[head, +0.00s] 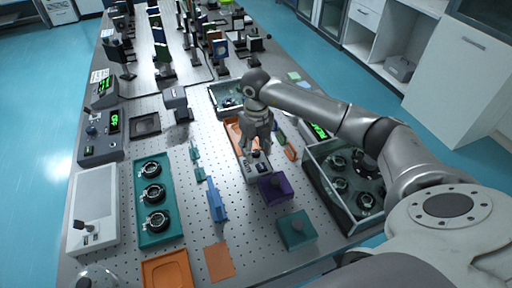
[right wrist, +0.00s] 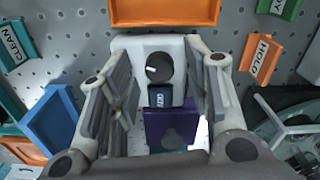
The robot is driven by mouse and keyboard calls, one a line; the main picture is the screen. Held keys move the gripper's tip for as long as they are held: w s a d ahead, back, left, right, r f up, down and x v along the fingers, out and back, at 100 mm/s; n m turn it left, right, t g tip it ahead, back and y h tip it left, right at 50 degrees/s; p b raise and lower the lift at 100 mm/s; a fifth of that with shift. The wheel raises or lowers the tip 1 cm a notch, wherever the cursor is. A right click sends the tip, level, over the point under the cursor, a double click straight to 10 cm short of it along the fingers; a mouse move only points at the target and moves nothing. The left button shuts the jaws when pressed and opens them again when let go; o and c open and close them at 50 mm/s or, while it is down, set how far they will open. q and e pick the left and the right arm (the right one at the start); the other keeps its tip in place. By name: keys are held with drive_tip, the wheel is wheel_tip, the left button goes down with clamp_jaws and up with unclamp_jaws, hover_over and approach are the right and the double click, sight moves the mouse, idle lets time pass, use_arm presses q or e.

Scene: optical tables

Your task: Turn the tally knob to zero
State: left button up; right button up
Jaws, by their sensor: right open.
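The tally device is a small pale box (head: 252,172) near the middle of the table. In the right wrist view its pale housing (right wrist: 131,50) carries a round dark knob (right wrist: 158,66) with a white mark toward its left side. A small dark display (right wrist: 167,101) sits just below the knob; its digits are too small to read surely. My right gripper (head: 258,148) is open above the device, pointing down. In the right wrist view the fingers of that gripper (right wrist: 160,72) stand apart on either side of the knob. My left gripper is not in view.
A purple block (head: 274,188) stands close in front of the device. An orange tray (right wrist: 165,12) lies behind it. A blue holder (head: 215,202) is to the left, and a clear-walled bin (head: 325,200) to the right. A HOLD tag (right wrist: 262,52) lies nearby.

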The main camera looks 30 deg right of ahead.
drive_tip(key=shift+f, duration=0.35)
clamp_jaws()
drive_tip(key=shift+m, duration=2.2)
unclamp_jaws()
